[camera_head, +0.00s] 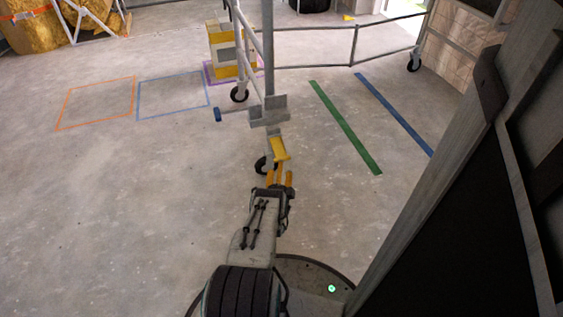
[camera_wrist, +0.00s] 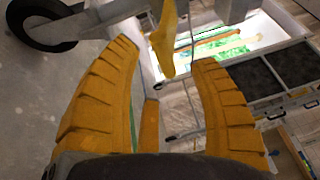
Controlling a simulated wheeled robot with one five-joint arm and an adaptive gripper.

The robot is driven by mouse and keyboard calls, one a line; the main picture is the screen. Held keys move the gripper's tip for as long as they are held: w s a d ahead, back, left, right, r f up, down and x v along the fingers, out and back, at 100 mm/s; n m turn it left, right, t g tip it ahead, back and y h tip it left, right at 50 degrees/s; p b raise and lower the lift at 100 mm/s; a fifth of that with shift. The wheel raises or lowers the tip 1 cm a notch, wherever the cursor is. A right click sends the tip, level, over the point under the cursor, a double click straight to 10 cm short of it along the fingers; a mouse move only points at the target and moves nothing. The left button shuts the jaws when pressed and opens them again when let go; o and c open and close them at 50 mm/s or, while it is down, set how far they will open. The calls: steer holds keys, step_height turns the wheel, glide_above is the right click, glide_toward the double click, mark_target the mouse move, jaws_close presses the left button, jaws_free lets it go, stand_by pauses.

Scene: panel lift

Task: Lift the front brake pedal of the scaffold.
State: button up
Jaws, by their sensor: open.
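The scaffold (camera_head: 269,60) is a grey metal frame on black caster wheels. Its yellow front brake pedal (camera_head: 279,148) sticks out low near the front wheel (camera_head: 261,165). My gripper (camera_head: 279,174) is just in front of and below the pedal in the head view. In the wrist view the orange fingers of my gripper (camera_wrist: 165,57) are spread and empty. The yellow pedal (camera_wrist: 163,42) shows between and just beyond the fingertips, with no clear contact. A caster wheel (camera_wrist: 38,22) is at the upper left. My gripper partly hides the front wheel in the head view.
A large dark panel (camera_head: 470,200) fills the right side close to my arm. Green (camera_head: 345,127) and blue (camera_head: 394,113) floor stripes lie to the right. Orange (camera_head: 96,103) and blue (camera_head: 172,95) outlined squares mark the left floor. The left floor is open.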

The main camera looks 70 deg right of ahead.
mark_target(281, 159)
steer(key=shift+b+x, duration=1.8)
steer(key=shift+x, duration=0.75)
steer(key=shift+o, duration=0.3)
jaws_close()
